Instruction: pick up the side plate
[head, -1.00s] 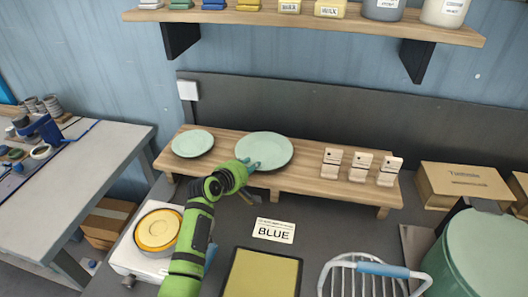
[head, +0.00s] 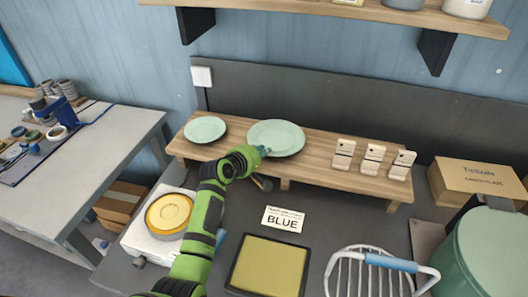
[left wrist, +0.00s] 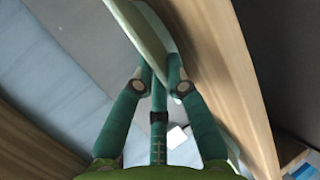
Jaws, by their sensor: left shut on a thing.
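Two pale green plates sit on the wooden riser (head: 310,169). The smaller plate (head: 205,129) is at its left end, with nothing touching it. The larger plate (head: 277,136) is to its right. My left gripper (head: 264,151) is at the near rim of the larger plate and is shut on it. In the left wrist view the plate's rim (left wrist: 140,22) runs between the dark green fingers (left wrist: 160,86). The plate looks still at riser level; I cannot tell whether it is lifted. My right gripper is not in view.
Several small wooden stands (head: 372,160) are on the riser's right part. In front are a wire rack (head: 372,270) with a blue handle, a yellow-topped tray (head: 268,266), a BLUE card (head: 283,219) and a white device with a yellow disc (head: 168,215). A shelf (head: 400,12) hangs above.

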